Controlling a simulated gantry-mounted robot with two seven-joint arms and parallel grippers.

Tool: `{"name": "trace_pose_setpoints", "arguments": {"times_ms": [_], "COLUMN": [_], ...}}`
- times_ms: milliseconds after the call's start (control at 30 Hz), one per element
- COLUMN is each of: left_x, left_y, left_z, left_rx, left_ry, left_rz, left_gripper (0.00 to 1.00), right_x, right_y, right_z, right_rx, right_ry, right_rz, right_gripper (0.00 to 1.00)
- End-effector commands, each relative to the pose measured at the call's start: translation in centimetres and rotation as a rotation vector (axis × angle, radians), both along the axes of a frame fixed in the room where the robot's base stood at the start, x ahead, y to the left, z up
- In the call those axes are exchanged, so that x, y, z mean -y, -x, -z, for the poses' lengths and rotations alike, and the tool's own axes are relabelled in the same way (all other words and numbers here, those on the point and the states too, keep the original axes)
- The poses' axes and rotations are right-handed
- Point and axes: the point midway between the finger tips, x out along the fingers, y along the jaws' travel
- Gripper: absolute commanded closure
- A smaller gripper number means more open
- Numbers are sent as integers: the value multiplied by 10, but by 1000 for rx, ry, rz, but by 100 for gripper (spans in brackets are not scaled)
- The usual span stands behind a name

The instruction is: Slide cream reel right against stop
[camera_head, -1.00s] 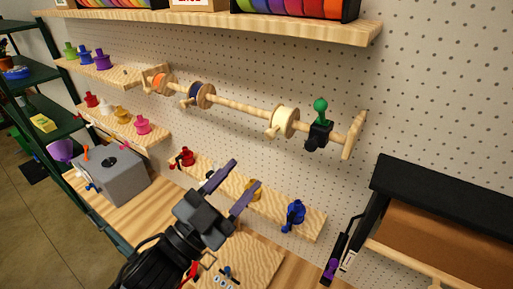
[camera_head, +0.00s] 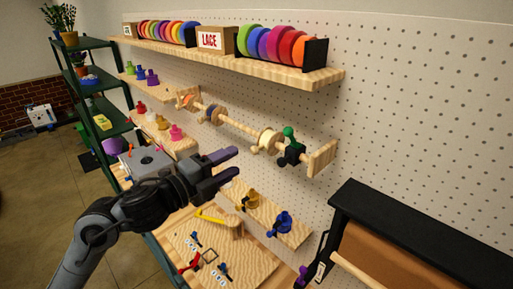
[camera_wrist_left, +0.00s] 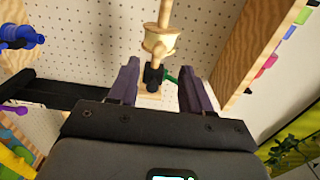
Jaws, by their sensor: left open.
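The cream reel (camera_head: 268,141) hangs on the wooden rod (camera_head: 237,125), with a light wooden peg sticking out toward me. The black stop (camera_head: 291,154) with a green knob (camera_head: 288,132) sits on the rod just right of the reel. A small gap seems to lie between them. My left gripper (camera_head: 237,162) is open and empty, in front of and below the rod, left of the reel. In the left wrist view the reel (camera_wrist_left: 161,41) and the stop (camera_wrist_left: 153,76) show ahead, between the two fingers (camera_wrist_left: 160,72). My right gripper is not in view.
A shelf (camera_head: 230,62) of ribbon spools runs above. A lower shelf (camera_head: 266,213) holds yellow and blue pieces. A black-topped unit (camera_head: 400,225) stands right.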

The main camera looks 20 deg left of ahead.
Motion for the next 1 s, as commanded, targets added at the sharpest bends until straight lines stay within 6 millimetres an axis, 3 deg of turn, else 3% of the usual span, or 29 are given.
{"name": "trace_pose_setpoints", "arguments": {"times_ms": [300, 500, 967, 1000], "left_x": [23, 32, 36, 36], "left_y": [-47, -66, -74, -74], "left_z": [-3, -2, 0, 0], "left_rx": [-1, -1, 0, 0], "left_ry": [6, 4, 1, 1], "left_rz": [1, 1, 0, 0], "left_gripper": [51, 51, 51, 57], "right_x": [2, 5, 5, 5], "right_y": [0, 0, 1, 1], "right_z": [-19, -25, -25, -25], "right_rx": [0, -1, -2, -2], "right_ry": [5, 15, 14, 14], "right_rz": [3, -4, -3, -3], "right_gripper": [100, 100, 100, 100]}}
